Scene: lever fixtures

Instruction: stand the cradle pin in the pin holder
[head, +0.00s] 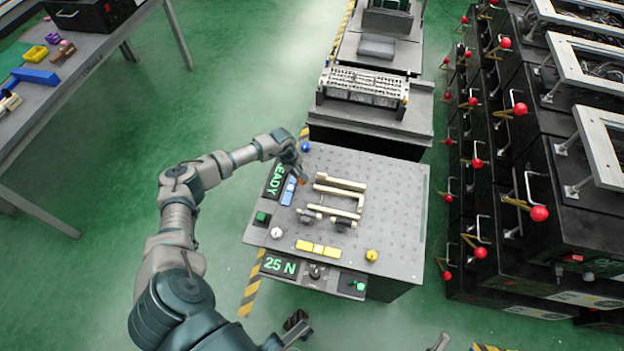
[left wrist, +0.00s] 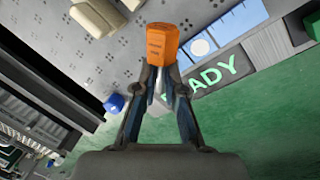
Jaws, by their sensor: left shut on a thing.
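My left gripper (head: 299,177) is over the left side of the grey perforated bench top, near the READY display. In the left wrist view its fingers (left wrist: 163,84) are shut on an orange block-like piece (left wrist: 162,43), which I take to be the cradle pin's head. A blue block (head: 288,191) with a pale round spot, likely the pin holder, lies just below the gripper in the head view. It also shows in the left wrist view (left wrist: 228,22), right of the orange piece and apart from it in the picture.
A cream lever frame (head: 346,205) stands right of the blue block. A blue ball (head: 304,147) is at the bench's back left edge. The bench's right side is clear.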

